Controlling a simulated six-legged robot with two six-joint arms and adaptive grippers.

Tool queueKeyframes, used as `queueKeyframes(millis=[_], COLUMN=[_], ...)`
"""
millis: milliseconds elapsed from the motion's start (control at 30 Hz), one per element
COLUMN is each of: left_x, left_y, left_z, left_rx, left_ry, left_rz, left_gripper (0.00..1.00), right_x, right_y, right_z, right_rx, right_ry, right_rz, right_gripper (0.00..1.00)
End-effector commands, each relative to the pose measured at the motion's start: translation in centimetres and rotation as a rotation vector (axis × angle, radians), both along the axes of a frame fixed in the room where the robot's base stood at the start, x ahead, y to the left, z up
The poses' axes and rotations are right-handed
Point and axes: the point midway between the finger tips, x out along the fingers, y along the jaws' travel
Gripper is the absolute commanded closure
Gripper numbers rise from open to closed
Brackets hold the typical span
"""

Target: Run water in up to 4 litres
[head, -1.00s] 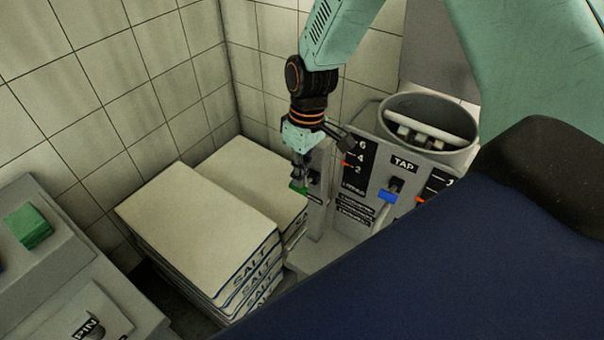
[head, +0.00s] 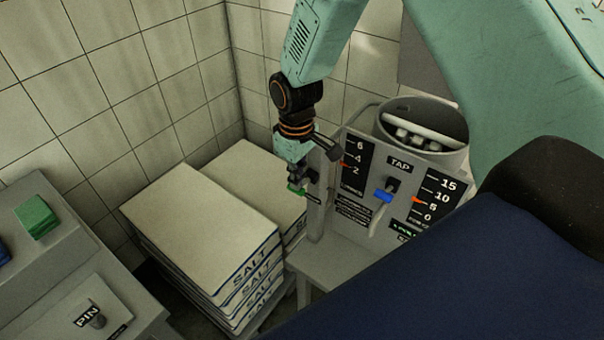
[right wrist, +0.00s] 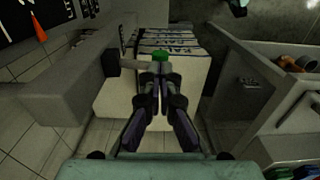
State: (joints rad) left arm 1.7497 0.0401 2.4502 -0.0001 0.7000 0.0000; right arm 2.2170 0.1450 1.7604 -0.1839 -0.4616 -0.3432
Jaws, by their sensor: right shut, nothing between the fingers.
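The grey panel (head: 345,225) has a left gauge (head: 356,165) marked 2, 4 and 6; its orange pointer stands between about 2 and 4. Under the TAP label (head: 399,164) is a blue-ended lever (head: 383,195). A second lever with a green end (head: 294,189) sticks out near the panel's left side; its green end also shows in the right wrist view (right wrist: 160,57). My right gripper (head: 296,182) is shut and empty, its fingertips right at the green end; I cannot tell if they touch it. My left gripper is out of view.
A right gauge (head: 428,205) reads 0 to 15, with an orange pointer between 5 and 10. A grey round vessel (head: 460,140) stands behind the panel. Stacked salt sacks (head: 200,215) lie left of my gripper. A grey console (head: 70,255) with a green block is at left.

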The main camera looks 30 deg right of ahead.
Motion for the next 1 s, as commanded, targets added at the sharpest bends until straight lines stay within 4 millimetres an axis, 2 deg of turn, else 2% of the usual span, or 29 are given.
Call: queueKeyframes(millis=[433,767,1000], left_x=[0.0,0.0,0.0], left_y=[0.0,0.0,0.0], left_z=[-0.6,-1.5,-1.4], left_rx=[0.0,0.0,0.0], left_ry=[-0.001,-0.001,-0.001], left_rz=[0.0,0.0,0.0], left_gripper=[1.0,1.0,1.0], right_x=[0.7,0.5,0.4], right_y=[0.8,1.3,1.3], right_z=[-1.3,-2.9,-2.6], right_rx=[-0.179,-0.171,-0.17], right_ry=[-0.073,-0.07,-0.07], right_rz=[0.006,0.001,0.0], right_gripper=[1.0,1.0,1.0])
